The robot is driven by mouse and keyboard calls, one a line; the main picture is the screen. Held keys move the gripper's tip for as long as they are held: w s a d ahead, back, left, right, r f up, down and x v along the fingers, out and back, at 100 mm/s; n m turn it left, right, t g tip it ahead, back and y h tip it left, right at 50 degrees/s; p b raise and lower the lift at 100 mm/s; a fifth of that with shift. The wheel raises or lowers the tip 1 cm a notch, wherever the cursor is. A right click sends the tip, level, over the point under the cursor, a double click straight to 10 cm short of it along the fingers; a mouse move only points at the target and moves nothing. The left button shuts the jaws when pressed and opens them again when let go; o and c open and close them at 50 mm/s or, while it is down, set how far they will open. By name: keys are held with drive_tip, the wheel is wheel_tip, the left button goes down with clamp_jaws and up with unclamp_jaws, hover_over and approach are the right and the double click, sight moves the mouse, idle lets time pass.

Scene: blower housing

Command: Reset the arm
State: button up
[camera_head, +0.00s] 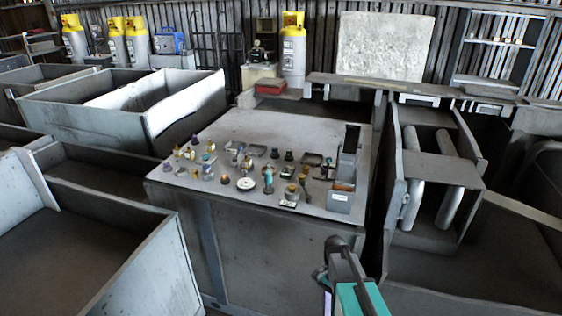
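My arm shows at the bottom right of the middle, a dark link with a teal part, in front of the grey metal table (290,127). The end of my arm is at or beyond the picture's lower edge, and I cannot make out any fingertips. On the table lie many small fittings, among them a white round disc (246,184) and a teal-topped piece (268,178). No part of my arm visibly touches them.
Small grey bins (341,196) stand at the table's right edge. Large open grey crates (100,250) fill the left. A metal frame with two pipes (432,190) stands right of the table. Yellow-topped cylinders (293,50) stand behind. The table's back part is clear.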

drive_tip(key=s+f+n, duration=0.6)
drive_tip(key=s+f, duration=0.2)
drive_tip(key=s, duration=0.3)
drive_tip(key=s+f+n, duration=0.6)
drive_tip(key=s+f, duration=0.2)
drive_tip(key=s, duration=0.3)
drive_tip(key=shift+a+f+n+t, duration=0.15)
drive_tip(key=shift+f+n+t, duration=0.15)
drive_tip(key=shift+f, duration=0.05)
idle(1.3)
